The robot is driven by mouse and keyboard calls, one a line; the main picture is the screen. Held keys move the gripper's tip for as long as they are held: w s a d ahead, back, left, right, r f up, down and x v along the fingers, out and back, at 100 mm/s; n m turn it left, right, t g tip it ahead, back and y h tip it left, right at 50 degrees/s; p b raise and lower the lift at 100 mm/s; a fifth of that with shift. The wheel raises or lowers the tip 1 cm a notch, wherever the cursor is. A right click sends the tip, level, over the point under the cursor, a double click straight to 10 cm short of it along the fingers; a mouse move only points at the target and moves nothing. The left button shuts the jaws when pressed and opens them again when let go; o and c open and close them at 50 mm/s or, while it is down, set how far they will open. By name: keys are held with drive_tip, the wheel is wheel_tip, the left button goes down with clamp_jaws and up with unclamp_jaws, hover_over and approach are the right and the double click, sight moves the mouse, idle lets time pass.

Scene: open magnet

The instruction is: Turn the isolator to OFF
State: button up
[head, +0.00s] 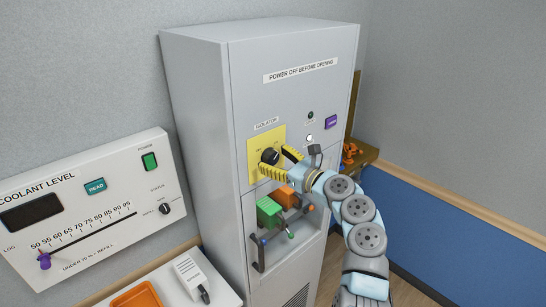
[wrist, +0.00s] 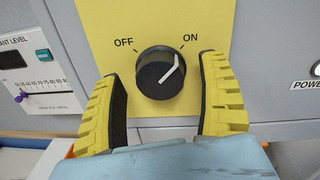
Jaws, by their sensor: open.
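The isolator (head: 270,156) is a black round knob on a yellow plate (head: 253,176) on the front of the grey cabinet. In the wrist view the knob (wrist: 158,78) has a white pointer line aimed up and right, toward the ON label (wrist: 190,38). The OFF label (wrist: 124,43) is at the upper left. My gripper (head: 280,164) has yellow ribbed fingers. In the wrist view my gripper (wrist: 162,95) is open, with one finger on each side of the knob and a visible gap to it on both sides.
Below the isolator, a recess holds a green block (head: 268,210) and an orange block (head: 284,195), with a dark handle (head: 258,255) in front. A purple button (head: 331,122) is to the right. The coolant panel (head: 90,205) stands at the left, above a white tray holding an orange bin (head: 138,295).

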drive_tip(key=shift+w+a, duration=0.3)
drive_tip(key=shift+w, duration=0.05)
drive_tip(key=c, duration=1.2)
